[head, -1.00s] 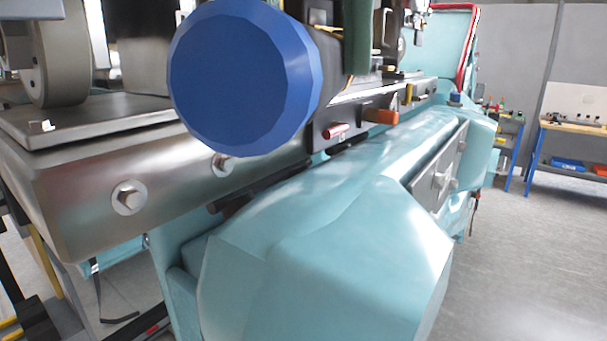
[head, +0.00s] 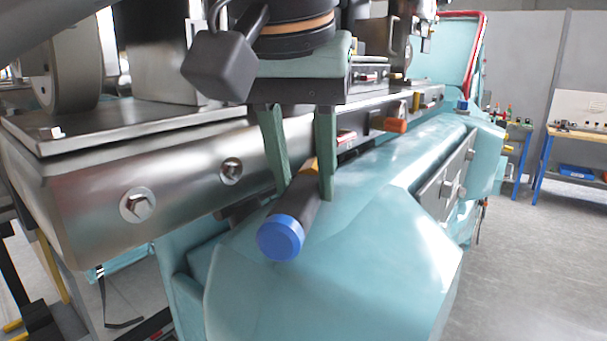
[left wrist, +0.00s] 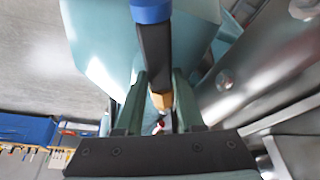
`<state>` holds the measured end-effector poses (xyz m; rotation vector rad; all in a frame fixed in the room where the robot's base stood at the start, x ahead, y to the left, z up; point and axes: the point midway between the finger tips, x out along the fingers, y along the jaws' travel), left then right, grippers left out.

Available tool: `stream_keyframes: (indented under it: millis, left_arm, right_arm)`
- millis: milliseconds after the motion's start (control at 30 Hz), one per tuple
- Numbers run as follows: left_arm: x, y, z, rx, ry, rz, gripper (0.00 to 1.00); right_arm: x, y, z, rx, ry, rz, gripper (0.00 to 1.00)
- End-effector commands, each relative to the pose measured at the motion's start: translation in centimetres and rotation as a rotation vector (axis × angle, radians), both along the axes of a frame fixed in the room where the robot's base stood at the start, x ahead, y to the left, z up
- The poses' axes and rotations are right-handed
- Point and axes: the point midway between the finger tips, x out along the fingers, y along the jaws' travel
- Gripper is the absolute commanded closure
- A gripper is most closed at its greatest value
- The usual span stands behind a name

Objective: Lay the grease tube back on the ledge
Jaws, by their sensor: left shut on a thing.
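The grease tube (head: 297,200) has a dark body, a blue cap (head: 281,238) and an orange-yellow part at the far end. My left gripper (head: 304,188) is shut on it, its two green fingers on either side of the tube. The cap points toward the head camera. The tube lies over the teal ledge (head: 345,215) beside the steel beam; I cannot tell whether it touches. In the left wrist view the tube (left wrist: 155,50) runs between the fingers (left wrist: 160,85), cap at the top. My right gripper is not in view.
The steel beam (head: 90,200) with bolt heads runs along the left of the ledge.

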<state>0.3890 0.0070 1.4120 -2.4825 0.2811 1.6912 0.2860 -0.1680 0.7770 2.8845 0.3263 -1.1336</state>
Motion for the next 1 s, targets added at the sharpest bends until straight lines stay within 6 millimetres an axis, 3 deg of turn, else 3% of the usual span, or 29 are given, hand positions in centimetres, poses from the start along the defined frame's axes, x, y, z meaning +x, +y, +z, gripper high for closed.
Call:
stream_keyframes:
  millis: [433, 467, 500, 733, 1000]
  left_arm:
    - [-0.03, 0.01, -0.74, -0.003, 0.000, -0.001, 1.00]
    - [-0.04, 0.01, -0.84, -0.001, 0.001, 0.000, 0.62]
    - [-0.05, 0.00, -0.78, -0.001, 0.001, 0.000, 0.57]
    - [-0.04, 0.01, -0.76, -0.001, 0.001, 0.001, 0.33]
    - [-0.04, 0.01, -0.75, -0.001, 0.000, 0.001, 0.33]
  right_arm:
    - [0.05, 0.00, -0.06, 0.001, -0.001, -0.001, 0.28]
    - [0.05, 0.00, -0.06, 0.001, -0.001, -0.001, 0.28]
    - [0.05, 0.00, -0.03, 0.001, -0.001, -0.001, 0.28]
    - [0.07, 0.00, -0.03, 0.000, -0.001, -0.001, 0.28]
    - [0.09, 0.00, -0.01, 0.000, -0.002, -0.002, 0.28]
